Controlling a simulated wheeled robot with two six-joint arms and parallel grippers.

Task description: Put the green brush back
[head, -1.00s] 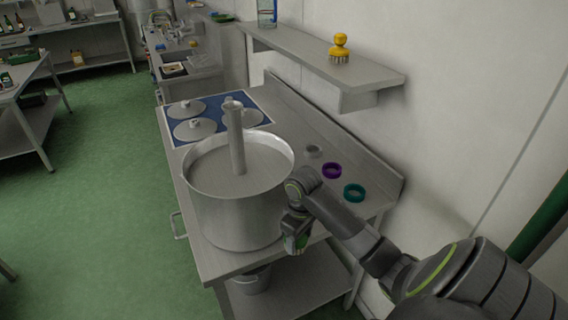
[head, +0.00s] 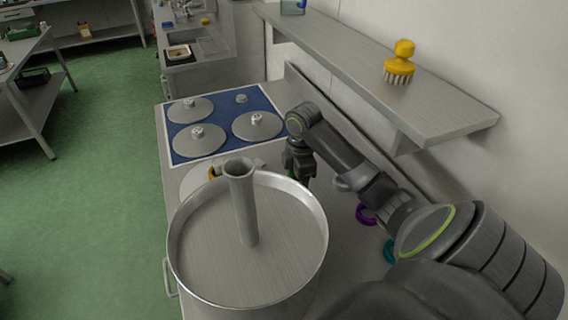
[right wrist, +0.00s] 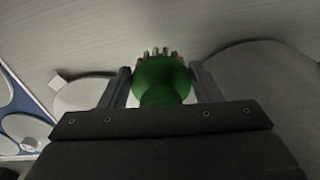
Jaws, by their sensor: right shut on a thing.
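The green brush (right wrist: 162,80) is between the fingers of my right gripper (right wrist: 162,84), bristles pointing away from the wrist. The gripper is shut on it. In the head view my right gripper (head: 299,172) is over the counter, behind and right of the big pot, in front of the lids. The brush is mostly hidden there. A yellow brush (head: 398,66) stands upright, bristles down, on the wall shelf (head: 450,112), above and right of my right gripper. My left gripper is not in view.
The big steel pot (head: 176,262) with an upright tube (head: 242,205) stands close left. Several lids, one a round lid (head: 257,125), lie on the blue panel (head: 220,146). A purple ring (head: 364,215) and a teal ring (head: 389,251) lie partly behind my arm. The shelf is bare right of the yellow brush.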

